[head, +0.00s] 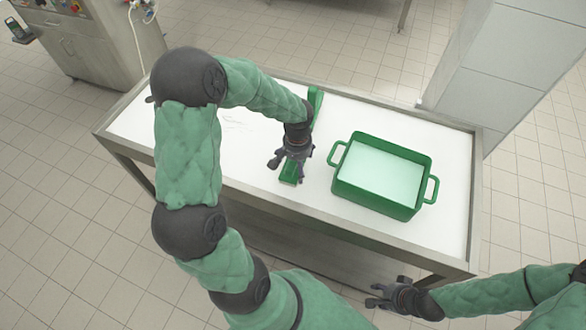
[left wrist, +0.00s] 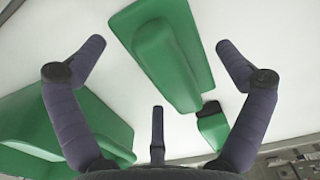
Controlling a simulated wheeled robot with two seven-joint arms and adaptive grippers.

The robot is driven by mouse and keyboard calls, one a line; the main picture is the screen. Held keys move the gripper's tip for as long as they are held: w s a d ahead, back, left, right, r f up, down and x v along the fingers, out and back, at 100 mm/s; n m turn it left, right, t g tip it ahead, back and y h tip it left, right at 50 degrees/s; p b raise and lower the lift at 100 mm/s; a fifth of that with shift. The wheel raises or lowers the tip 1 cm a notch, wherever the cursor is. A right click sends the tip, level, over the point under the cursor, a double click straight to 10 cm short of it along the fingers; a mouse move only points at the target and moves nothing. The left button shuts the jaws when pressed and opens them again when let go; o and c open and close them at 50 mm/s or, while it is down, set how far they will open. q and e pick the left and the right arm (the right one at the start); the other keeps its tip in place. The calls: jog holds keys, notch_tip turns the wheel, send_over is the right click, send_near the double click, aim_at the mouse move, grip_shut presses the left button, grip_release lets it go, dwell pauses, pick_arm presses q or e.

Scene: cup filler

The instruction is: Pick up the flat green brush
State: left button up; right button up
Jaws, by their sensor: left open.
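A green brush (left wrist: 165,50) with a flat base and a raised ridge lies in the upper middle of the left wrist view. In the head view its near end (head: 289,176) shows on the white tabletop below my left gripper (head: 283,166). That gripper is open and empty above the brush, its fingers spread apart in the left wrist view (left wrist: 158,72). A green piece (head: 316,98) shows behind the gripper; I cannot tell whether it is a separate thing. My right gripper (head: 371,294) looks open and empty in front of the table.
A green two-handled tub (head: 376,201) with pale contents stands right of the brush; its side also shows in the left wrist view (left wrist: 60,115). A steel cabinet (head: 85,45) stands behind at left.

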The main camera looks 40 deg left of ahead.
pick_arm(q)
notch_tip(320, 180, down, 2)
jog(key=shift+f, duration=0.1)
jog(key=c, duration=1.1)
jog(key=shift+r, duration=0.65)
notch_tip(320, 180, up, 3)
jog(key=shift+f+p, duration=0.2)
jog(key=shift+p, duration=0.45)
jog(key=s+r, duration=0.1)
jog(key=s+r+p, duration=0.1)
jog(key=r, duration=0.1)
jog(key=s+r, duration=0.2)
jog(key=shift+s+a+p, duration=0.1)
jog(key=shift+a+p, duration=0.2)
jog(key=shift+a, duration=0.1)
jog(key=s+a+r+p, duration=0.1)
jog(key=s+r, duration=0.3)
jog(key=s, duration=0.5)
jog(key=shift+s+a+r+p, duration=0.15)
jog(key=shift+s+p, duration=0.2)
jog(key=shift+p, duration=0.1)
